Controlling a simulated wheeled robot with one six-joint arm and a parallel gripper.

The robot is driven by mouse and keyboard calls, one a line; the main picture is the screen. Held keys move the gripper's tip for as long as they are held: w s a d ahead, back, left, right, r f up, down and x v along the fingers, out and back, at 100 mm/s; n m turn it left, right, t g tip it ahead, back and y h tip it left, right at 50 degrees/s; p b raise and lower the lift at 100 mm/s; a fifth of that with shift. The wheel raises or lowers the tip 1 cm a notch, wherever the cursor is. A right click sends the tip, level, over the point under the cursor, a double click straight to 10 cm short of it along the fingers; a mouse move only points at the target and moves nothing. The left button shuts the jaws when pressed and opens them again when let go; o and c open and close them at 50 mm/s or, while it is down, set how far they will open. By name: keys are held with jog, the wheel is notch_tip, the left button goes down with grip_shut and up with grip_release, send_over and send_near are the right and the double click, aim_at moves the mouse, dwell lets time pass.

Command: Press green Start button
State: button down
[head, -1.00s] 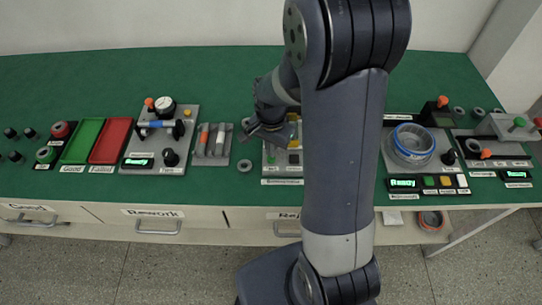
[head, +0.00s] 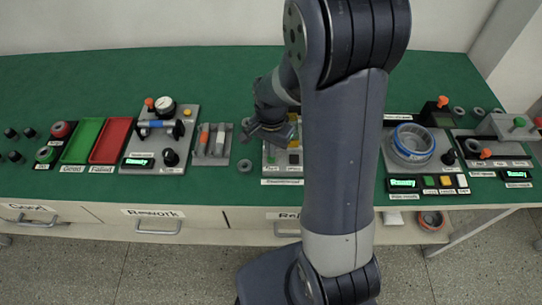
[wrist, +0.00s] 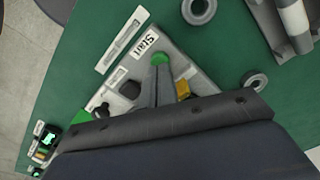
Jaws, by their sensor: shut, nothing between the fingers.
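The green Start button (wrist: 159,58) sits on a grey panel (wrist: 196,74), beside a white label reading "Start" (wrist: 150,41). My gripper (wrist: 161,70) is shut and empty. In the wrist view its fingertips lie right at the near edge of the green button and overlap it; I cannot tell whether they touch or press it. In the head view my gripper (head: 268,138) is over the panel (head: 283,172), and my arm hides the panel's right side.
A black knob (wrist: 129,90) and a yellow part (wrist: 183,90) flank the fingers. Grey rings (wrist: 254,81) lie on the green table nearby. In the head view, a slotted holder (head: 212,144) stands left of the panel and a station with a blue ring (head: 413,141) stands right.

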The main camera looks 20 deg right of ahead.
jog(key=shift+f, duration=0.25)
jog(key=shift+f+b, duration=0.75)
notch_tip(320, 180, up, 14)
jog(key=p, duration=1)
jog(key=shift+p, duration=0.4)
jog(key=shift+f, duration=0.1)
notch_tip(320, 180, down, 12)
jog(key=b, duration=0.9)
jog(key=shift+f+b, duration=0.15)
jog(key=shift+b, duration=0.15)
